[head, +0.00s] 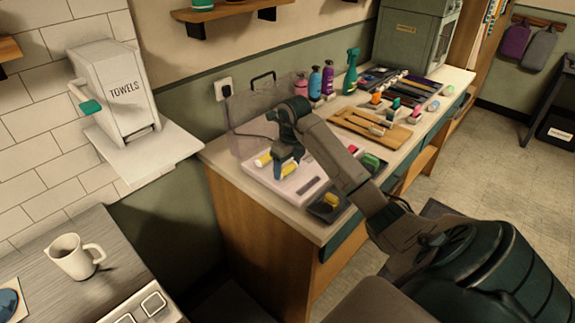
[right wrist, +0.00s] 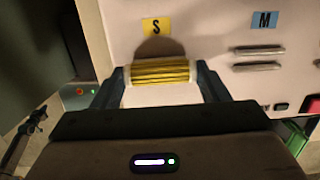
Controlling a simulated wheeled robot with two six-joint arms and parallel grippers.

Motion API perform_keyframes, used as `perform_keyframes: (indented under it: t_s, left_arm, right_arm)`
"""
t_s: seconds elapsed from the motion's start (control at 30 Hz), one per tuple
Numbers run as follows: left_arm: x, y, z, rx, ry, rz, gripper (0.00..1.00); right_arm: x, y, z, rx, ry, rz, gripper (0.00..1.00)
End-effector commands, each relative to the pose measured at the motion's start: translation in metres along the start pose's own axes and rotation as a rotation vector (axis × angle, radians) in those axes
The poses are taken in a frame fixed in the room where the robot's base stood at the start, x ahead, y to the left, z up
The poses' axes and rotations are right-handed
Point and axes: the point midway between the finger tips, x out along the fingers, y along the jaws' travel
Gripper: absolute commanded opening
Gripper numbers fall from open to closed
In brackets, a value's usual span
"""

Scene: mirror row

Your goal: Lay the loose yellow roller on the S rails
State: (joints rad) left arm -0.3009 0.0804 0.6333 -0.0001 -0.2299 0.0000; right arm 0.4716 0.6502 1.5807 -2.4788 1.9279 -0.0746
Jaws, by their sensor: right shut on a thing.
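In the right wrist view my right gripper (right wrist: 160,75) is shut on a ribbed yellow roller (right wrist: 160,72) with pale ends, one finger at each end. The roller lies level across the picture, just below the yellow S label (right wrist: 156,28) on the white board (right wrist: 210,25). The S rails are hidden, and I cannot tell whether the roller touches them. The bare M rails (right wrist: 258,58) show right of it, below the blue M label (right wrist: 264,20). In the head view my right gripper (head: 287,158) points down over the board (head: 292,188), with yellow patches beside it. My left gripper is not in view.
A dark tray (head: 322,213) with a yellow piece (head: 331,200) sits at the counter's near edge. A clear panel stands behind the board. A wooden tray (head: 370,128), bottles (head: 328,78) and small coloured items crowd the counter farther right.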

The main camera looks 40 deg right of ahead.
Motion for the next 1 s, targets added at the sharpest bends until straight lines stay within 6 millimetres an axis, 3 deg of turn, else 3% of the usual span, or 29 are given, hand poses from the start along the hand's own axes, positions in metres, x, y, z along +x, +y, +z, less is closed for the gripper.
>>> perform_keyframes:
  t_s: [0.37, 0.4, 0.5, 0.7, 0.77, 1.0]
  left_arm:
    - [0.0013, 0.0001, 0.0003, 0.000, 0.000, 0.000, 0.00]
    - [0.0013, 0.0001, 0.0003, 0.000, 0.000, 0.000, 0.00]
    - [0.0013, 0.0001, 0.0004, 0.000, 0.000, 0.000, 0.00]
    - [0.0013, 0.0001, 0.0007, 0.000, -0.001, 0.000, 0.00]
    - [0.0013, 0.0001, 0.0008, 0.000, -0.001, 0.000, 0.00]
    - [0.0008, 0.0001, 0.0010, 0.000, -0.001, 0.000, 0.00]
  right_arm:
    - [0.0013, 0.0001, -0.0002, 0.000, 0.000, 0.000, 0.47]
    - [0.0013, 0.0001, -0.0002, 0.000, 0.000, 0.000, 0.74]
    - [0.0013, 0.0000, -0.0002, 0.000, 0.000, 0.000, 0.94]
    - [0.0013, 0.0001, -0.0002, 0.000, 0.000, 0.000, 0.94]
    - [0.0014, 0.0001, -0.0002, 0.000, 0.000, 0.000, 1.00]
    - [0.0007, 0.0001, -0.0001, 0.000, 0.000, 0.000, 1.00]
